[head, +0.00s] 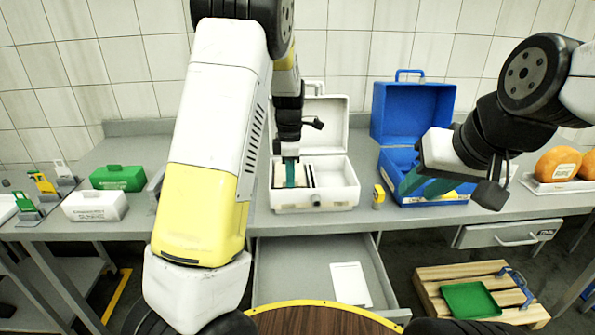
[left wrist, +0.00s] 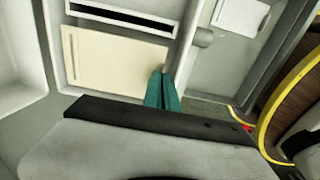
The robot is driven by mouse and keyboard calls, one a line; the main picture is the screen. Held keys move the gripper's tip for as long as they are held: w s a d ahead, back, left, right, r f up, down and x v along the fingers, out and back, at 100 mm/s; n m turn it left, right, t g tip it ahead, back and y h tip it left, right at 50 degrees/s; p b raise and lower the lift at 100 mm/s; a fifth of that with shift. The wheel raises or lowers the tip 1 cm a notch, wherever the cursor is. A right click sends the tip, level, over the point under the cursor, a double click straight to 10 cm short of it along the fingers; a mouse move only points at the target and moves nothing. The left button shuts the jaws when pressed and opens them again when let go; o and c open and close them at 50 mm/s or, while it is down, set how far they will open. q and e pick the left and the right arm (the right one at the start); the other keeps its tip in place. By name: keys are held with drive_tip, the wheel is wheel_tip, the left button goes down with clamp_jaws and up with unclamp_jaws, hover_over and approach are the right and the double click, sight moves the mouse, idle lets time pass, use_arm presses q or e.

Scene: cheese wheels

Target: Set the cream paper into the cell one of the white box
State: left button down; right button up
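The white box (head: 330,198) stands open on the bench, its lid raised at the back. My left gripper (head: 291,178) reaches down into its left part. The cream paper (left wrist: 110,62) is a flat pale panel inside the box, beside a dark slot. In the left wrist view, my left gripper's green fingers (left wrist: 162,88) are close together at the panel's right lower corner and appear shut on it; the fingers hide that corner. My right gripper (head: 425,187) has its green fingers apart, empty, in front of the open blue box (head: 425,198).
An open drawer (head: 285,270) below the white box holds a white card (head: 350,284). A small yellow item (head: 378,196) stands between the boxes. Green (head: 117,178) and white (head: 95,206) blocks stand left. A tray with orange rounds (head: 557,163) stands right. A wooden crate (head: 450,290) lies below.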

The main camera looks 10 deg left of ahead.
use_arm(q)
drive_tip(key=c, duration=1.6)
unclamp_jaws()
wheel_tip(320, 180, up, 8)
drive_tip(key=shift+f, duration=0.15)
drive_tip(key=s+a+r+m+t+h, duration=0.1)
drive_tip(key=s+r+m+t, duration=0.1)
drive_tip(key=s+r+m, duration=0.4)
drive_tip(key=s+a+r+m+t+h, duration=0.1)
drive_tip(key=s+r+m+h, duration=0.1)
drive_tip(key=s+r+m, duration=0.45)
drive_tip(key=s+f+m+t, duration=0.2)
drive_tip(key=s+m, duration=0.6)
drive_tip(key=s, duration=0.6)
drive_tip(key=shift+f+t+y, duration=0.2)
drive_tip(key=shift+t+y, duration=0.2)
drive_tip(key=shift+t, duration=0.2)
drive_tip(key=shift+a, duration=0.1)
